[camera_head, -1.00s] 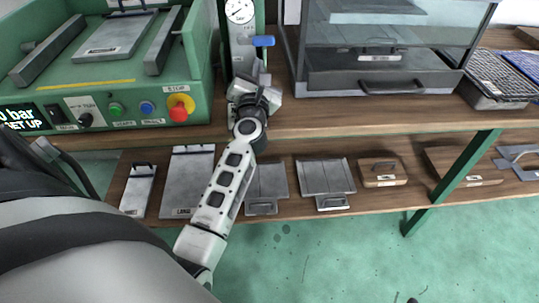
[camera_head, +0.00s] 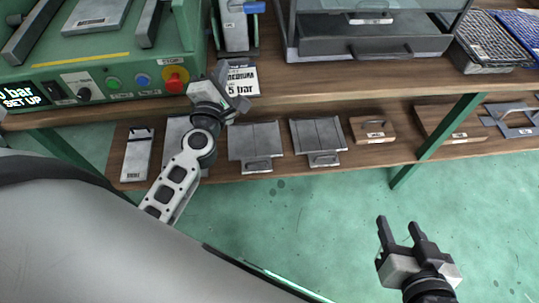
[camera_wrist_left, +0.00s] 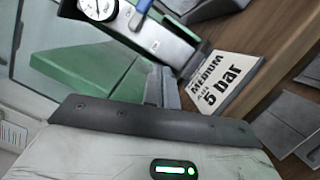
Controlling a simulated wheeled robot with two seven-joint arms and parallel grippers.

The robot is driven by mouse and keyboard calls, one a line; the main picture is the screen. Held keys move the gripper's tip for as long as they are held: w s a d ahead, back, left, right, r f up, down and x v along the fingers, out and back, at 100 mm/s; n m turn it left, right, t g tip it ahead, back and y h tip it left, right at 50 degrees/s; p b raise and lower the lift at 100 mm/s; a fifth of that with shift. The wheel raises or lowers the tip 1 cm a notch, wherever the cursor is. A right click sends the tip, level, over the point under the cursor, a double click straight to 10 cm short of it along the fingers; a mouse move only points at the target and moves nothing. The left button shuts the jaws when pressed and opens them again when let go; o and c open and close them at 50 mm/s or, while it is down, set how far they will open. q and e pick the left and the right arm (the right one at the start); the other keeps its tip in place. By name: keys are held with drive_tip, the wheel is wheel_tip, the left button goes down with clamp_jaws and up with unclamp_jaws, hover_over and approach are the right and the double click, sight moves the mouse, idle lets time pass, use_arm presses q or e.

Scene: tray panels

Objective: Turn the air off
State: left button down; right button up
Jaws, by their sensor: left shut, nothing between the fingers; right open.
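The blue lever (camera_head: 247,7) of the air valve shows at the top edge of the head view, pointing sideways on a narrow grey panel (camera_head: 235,35). The lever also shows in the left wrist view (camera_wrist_left: 143,6), beside a round white gauge (camera_wrist_left: 98,8). The gauge is out of the head view now. My left gripper (camera_head: 232,88) is shut and empty, below the lever and apart from it, in front of a card (camera_head: 243,80) reading "MEDIUM AIR 5 bar". My right gripper (camera_head: 402,228) is open and empty over the green floor.
A grey drawer cabinet (camera_head: 370,42) stands right of the valve. Metal plates (camera_head: 256,143) lie on the lower shelf.

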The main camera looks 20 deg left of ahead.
use_arm(q)
drive_tip(key=s+d+f+m+g+h, duration=0.2)
drive_tip(key=s+d+f+m+h, duration=0.2)
drive_tip(key=d+m, duration=0.4)
drive_tip(key=s+d+f+m+g+h, duration=0.2)
drive_tip(key=s+d+f+m+h, duration=0.2)
drive_tip(key=m, duration=1.1)
drive_tip(key=shift+s+d+g+h+p, duration=0.4)
drive_tip(key=shift+s+d+h, duration=0.85)
drive_tip(key=shift+d, duration=1.15)
use_arm(e)
drive_tip(key=shift+r, duration=0.35)
use_arm(q)
drive_tip(key=shift+s+y, duration=0.25)
use_arm(e)
drive_tip(key=shift+f, duration=0.1)
use_arm(q)
drive_tip(key=s+f+m+g, duration=0.1)
drive_tip(key=s+f+m, duration=0.1)
drive_tip(key=s+m, duration=0.1)
drive_tip(key=s+d+f+m+g, duration=0.1)
drive_tip(key=shift+s+m+g+y, duration=0.3)
drive_tip(key=shift+s+m+y, duration=0.1)
use_arm(e)
drive_tip(key=shift+g+h, duration=0.3)
drive_tip(key=f, duration=0.2)
drive_tip(key=d+f, duration=0.1)
drive_tip(key=f, duration=0.2)
drive_tip(key=shift+s, duration=0.1)
